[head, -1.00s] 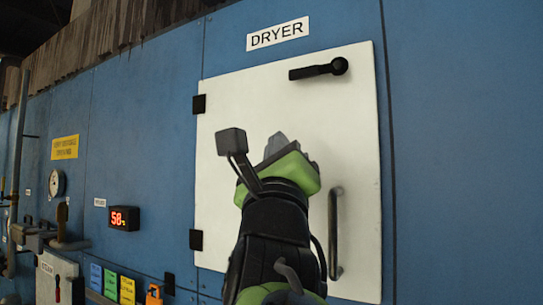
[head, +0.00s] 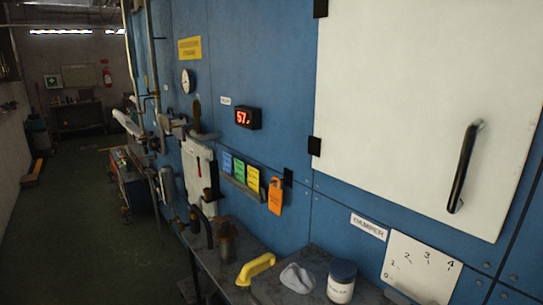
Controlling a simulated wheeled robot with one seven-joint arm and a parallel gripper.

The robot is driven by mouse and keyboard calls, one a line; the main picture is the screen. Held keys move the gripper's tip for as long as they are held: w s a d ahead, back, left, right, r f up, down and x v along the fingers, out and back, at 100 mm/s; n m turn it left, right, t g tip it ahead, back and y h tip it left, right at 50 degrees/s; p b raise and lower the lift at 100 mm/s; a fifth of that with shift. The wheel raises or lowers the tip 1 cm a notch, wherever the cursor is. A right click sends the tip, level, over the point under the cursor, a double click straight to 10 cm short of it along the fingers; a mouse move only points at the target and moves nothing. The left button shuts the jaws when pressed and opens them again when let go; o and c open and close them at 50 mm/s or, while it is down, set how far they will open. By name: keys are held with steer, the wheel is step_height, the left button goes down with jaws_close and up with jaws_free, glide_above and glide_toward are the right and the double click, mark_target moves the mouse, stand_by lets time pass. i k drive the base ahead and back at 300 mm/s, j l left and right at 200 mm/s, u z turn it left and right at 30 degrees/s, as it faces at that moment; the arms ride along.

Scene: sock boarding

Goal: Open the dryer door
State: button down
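The white dryer door (head: 415,110) fills the upper right of the head view and sits flush in the blue wall, so it looks shut. Its dark bar handle (head: 463,168) stands upright near the door's right side. A black hinge (head: 314,146) shows at its left edge, and another (head: 320,8) is above it. The top of the door and its black latch are out of the frame. My gripper is not in view.
Below the door are a damper scale plate (head: 423,267), a lidded jar (head: 341,282), a grey cloth-like lump (head: 297,278) and a yellow handle (head: 255,268) on a dark ledge. Coloured tags (head: 239,172) and pipes line the wall. An open aisle (head: 95,230) runs along the left.

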mark_target(433, 110)
steer(key=i+j+z, duration=0.1)
steer(key=j, duration=1.3)
